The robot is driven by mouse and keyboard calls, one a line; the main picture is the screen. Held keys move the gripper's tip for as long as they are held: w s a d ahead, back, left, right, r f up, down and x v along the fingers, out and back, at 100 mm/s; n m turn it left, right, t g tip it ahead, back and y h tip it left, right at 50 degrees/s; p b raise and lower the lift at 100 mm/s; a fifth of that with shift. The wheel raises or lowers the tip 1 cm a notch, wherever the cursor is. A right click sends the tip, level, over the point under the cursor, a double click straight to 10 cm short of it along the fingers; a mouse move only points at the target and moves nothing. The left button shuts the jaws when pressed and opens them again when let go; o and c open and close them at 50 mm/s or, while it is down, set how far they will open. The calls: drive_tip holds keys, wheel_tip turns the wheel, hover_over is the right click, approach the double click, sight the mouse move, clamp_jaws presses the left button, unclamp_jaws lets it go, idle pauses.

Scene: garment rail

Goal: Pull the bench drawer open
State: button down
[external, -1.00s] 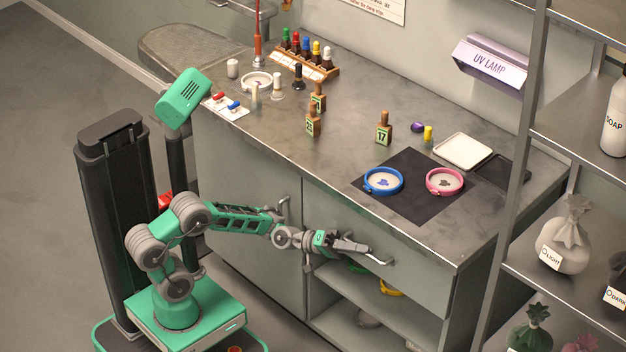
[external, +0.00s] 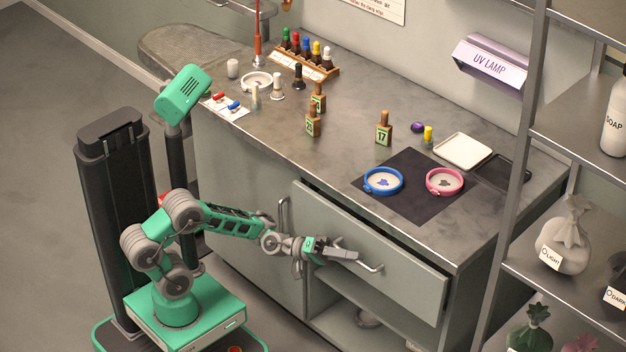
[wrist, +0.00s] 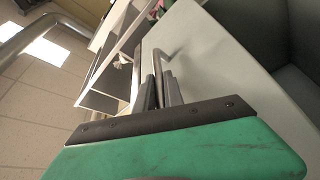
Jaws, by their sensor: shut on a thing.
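The bench drawer (external: 415,277) has a grey front and stands out a little from the bench, just under the worktop. Its bar handle (external: 371,267) sits on the front. My gripper (external: 350,257) is shut on the handle in the external view. In the wrist view my gripper (wrist: 160,88) has its dark fingers closed about the handle bar (wrist: 164,65), with the pale drawer front (wrist: 235,85) to the right. The inside of the drawer is hidden in the external view.
The worktop (external: 350,115) holds bottles, a blue ring dish (external: 383,181) and a pink ring dish (external: 445,182) on a dark mat. An open shelf (external: 340,322) lies below the drawer. A cupboard door handle (external: 283,215) is left of it. A shelf rack (external: 505,190) stands at right.

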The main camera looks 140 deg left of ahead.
drive_tip(key=d+p, duration=0.5)
drive_tip(key=d, duration=1.8)
drive_tip(key=c, duration=1.7)
unclamp_jaws()
